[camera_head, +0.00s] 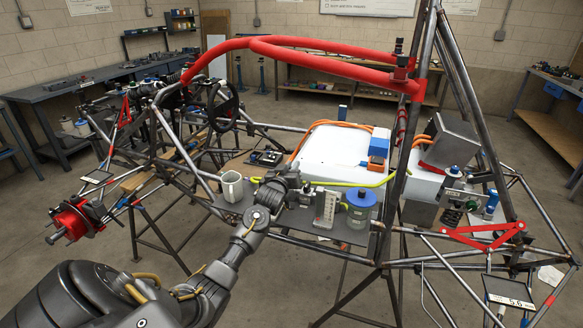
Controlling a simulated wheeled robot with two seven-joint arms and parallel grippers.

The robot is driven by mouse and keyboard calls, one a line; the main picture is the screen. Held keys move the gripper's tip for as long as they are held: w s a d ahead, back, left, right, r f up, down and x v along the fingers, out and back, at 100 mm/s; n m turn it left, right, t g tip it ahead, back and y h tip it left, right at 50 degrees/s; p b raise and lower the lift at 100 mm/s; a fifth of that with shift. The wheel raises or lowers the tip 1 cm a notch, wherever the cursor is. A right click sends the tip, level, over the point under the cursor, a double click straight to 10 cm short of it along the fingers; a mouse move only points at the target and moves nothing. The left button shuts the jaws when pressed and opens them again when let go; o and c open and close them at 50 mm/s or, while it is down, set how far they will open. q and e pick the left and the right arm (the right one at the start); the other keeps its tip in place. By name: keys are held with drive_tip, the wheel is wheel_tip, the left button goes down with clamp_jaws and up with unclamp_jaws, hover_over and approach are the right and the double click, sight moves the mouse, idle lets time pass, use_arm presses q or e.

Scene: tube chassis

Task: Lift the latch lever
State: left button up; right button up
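My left arm comes in from the lower left, and its dark gripper (279,187) is over the grey shelf plate (356,236) on the near side of the tube chassis. I see the gripper from behind, so its fingers are mostly hidden and I cannot tell if they are open. I cannot make out the latch lever for certain. A blue and orange fitting (378,163) sits on the right end of the white battery box (332,150), to the right of the gripper. My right gripper is not in view.
A pale mug (232,187) stands just left of the gripper. A white upright piece (327,208) and a blue-lidded jar (361,203) stand to its right. A yellow-green tube (350,184) runs behind them. A red padded bar (300,52) arches above, and chassis tubes surround the area.

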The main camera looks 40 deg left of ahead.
use_arm(q)
clamp_jaws()
drive_tip(key=shift+w+d+r+m, duration=0.1)
drive_tip(key=shift+d+m, duration=0.2)
drive_tip(key=shift+m, duration=0.2)
drive_tip(key=shift+w+d+m+p, duration=0.1)
drive_tip(key=shift+d+m+p, duration=0.15)
drive_tip(key=shift+m, duration=0.35)
drive_tip(key=shift+o, duration=1.8)
unclamp_jaws()
